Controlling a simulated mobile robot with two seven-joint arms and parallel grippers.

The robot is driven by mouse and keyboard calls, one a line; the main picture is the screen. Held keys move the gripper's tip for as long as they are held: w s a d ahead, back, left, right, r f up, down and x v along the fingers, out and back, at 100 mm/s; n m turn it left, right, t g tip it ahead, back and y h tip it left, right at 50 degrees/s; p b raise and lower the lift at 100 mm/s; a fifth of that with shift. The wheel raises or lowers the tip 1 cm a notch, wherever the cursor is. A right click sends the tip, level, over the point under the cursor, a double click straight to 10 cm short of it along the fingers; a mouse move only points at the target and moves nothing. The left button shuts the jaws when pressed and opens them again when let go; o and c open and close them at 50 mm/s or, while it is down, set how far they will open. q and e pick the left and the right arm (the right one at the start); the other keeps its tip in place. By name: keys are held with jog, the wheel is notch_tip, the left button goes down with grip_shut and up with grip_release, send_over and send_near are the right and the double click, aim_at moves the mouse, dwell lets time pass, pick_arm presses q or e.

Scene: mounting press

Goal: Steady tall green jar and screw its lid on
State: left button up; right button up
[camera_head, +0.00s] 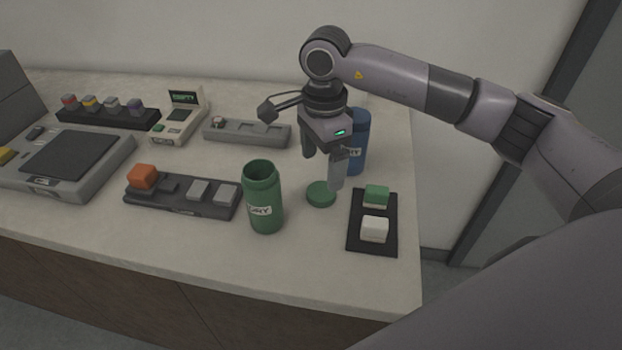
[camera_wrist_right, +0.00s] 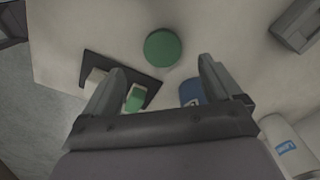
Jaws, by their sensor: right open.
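The tall green jar (camera_head: 263,199) stands upright and open-topped near the front of the counter, with a white label on its side. A round green lid (camera_head: 320,193) lies flat on the counter just right of the jar; it also shows in the right wrist view (camera_wrist_right: 163,47). My right gripper (camera_head: 322,170) is open and empty above the counter, pointing down, close behind and above the lid. In the right wrist view the lid is beyond the fingertips, between their lines. My left gripper is not in view.
A blue jar (camera_head: 357,142) stands behind my right gripper. A black tray (camera_head: 357,243) with a green block (camera_head: 376,195) and a white block (camera_head: 374,229) lies right of the lid. A dark rack (camera_head: 180,207) with several blocks is left of the jar. The front counter edge is clear.

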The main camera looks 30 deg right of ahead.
aim_at(322, 191)
jog(key=shift+w+d+r, duration=0.1)
jog(key=shift+w+d, duration=0.05)
jog(key=shift+f, duration=0.95)
notch_tip(322, 191, down, 5)
jog(key=shift+f+p, duration=0.1)
jog(key=shift+p, duration=0.7)
jog(key=c, duration=1.1)
